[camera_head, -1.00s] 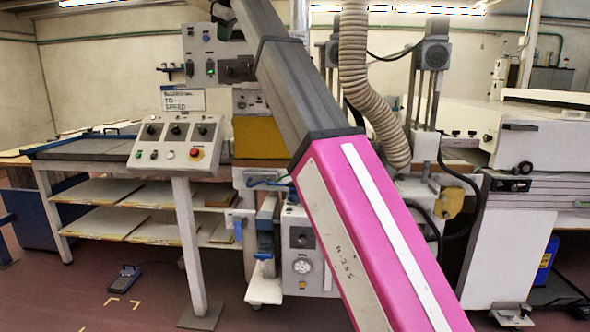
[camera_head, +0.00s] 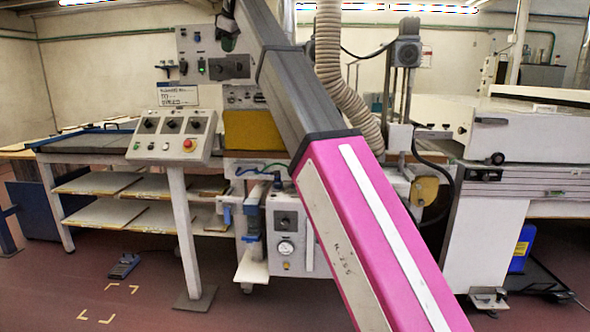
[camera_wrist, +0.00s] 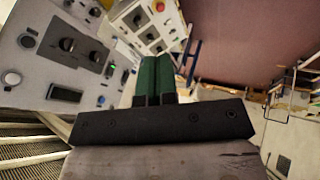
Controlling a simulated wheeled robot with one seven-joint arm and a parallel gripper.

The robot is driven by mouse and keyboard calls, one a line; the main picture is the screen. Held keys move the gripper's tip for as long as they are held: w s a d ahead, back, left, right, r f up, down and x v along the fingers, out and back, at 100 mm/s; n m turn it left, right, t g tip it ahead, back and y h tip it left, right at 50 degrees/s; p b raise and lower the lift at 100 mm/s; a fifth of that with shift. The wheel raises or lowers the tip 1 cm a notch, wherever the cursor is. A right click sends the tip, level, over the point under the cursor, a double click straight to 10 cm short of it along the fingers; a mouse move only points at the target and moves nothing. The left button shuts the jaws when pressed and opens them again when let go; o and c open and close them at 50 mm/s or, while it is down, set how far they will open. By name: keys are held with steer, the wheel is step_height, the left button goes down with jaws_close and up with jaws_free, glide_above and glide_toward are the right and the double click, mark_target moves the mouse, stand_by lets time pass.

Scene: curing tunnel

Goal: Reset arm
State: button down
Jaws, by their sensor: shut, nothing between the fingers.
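My arm crosses the head view from lower right to upper left, with a pink section and then a grey one. My gripper shows in the wrist view (camera_wrist: 157,62), with two green fingers lying together on a black mount. It is shut, and nothing shows between the fingers. In the head view the arm's far end is near the upper panel box (camera_head: 212,55), where only a small dark green part shows and the fingers cannot be made out clearly. In the wrist view a grey panel with knobs (camera_wrist: 60,55) is to the left of the fingers.
A sloped control console (camera_head: 171,138) with a red button stands on a post at left. A bench with shelves (camera_head: 100,184) is behind it. A white machine (camera_head: 540,135) stands at right. A hose (camera_head: 328,60) hangs near my arm. A foot pedal (camera_head: 124,266) lies on the open floor.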

steer(key=w+d+f+m+g+h, duration=0.15)
steer(key=d+f, duration=0.45)
steer(key=f, duration=1)
steer(key=w+d+f+m, duration=0.25)
steer(key=d+f, duration=0.45)
steer(key=f, duration=0.9)
steer(key=w+d+f+m+g+h, duration=0.1)
steer(key=d+f+m, duration=0.35)
steer(key=f, duration=1.15)
steer(key=s+d+f+m, duration=0.1)
steer(key=s+d+f, duration=0.25)
steer(key=f, duration=0.25)
steer(key=s+d+f+m+g, duration=0.1)
steer(key=s+d+f, duration=0.1)
steer(key=d+f, duration=0.4)
steer(key=s+d+f+m, duration=0.1)
steer(key=s+d+f, duration=0.2)
steer(key=f, duration=0.4)
steer(key=s+d+f+m+g, duration=0.1)
steer(key=s+d+f+m, duration=0.1)
steer(key=s+d+f, duration=0.3)
steer(key=s+d+f+m+g+h, duration=0.1)
steer(key=s+d+f, duration=0.4)
steer(key=s+f, duration=0.5)
steer(key=shift+s+f+m, duration=0.35)
steer(key=shift+s+m, duration=0.1)
